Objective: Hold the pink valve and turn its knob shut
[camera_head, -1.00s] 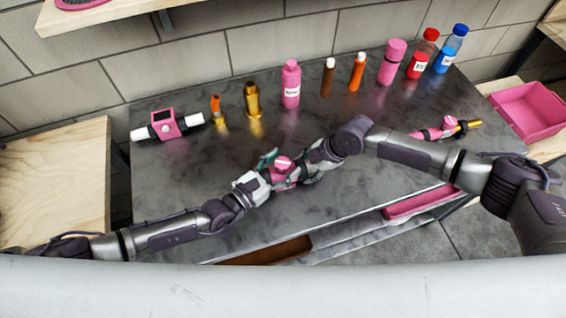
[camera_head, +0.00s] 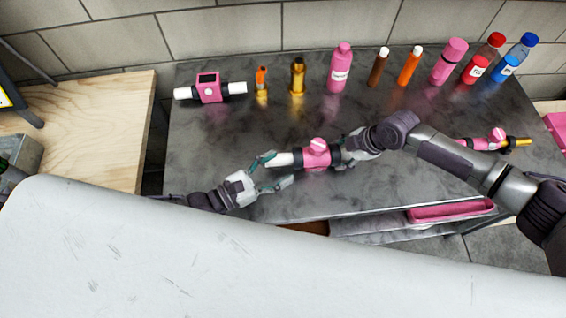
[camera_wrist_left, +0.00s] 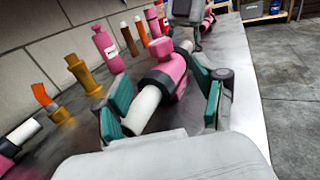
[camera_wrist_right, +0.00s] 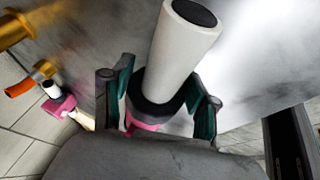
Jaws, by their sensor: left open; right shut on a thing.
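The pink valve (camera_head: 318,156) is a pink body with a round knob (camera_head: 317,144) on top and a white pipe end (camera_head: 283,160) on its left. My right gripper (camera_head: 347,152) is shut on the valve's right end. My left gripper (camera_head: 272,172) is open near the white pipe end. In the left wrist view the white pipe (camera_wrist_left: 143,110) lies between its spread fingers, apart from them. In the right wrist view the white pipe (camera_wrist_right: 178,50) points away beyond my right fingers (camera_wrist_right: 165,100). The far right end of the valve is hidden by my right gripper.
A pink meter (camera_head: 209,88), brass fittings (camera_head: 297,78), a pink bottle (camera_head: 339,68) and several more bottles stand along the back of the dark counter. Another pink valve with a brass end (camera_head: 497,140) lies at right. An open drawer (camera_head: 400,228) is at the front.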

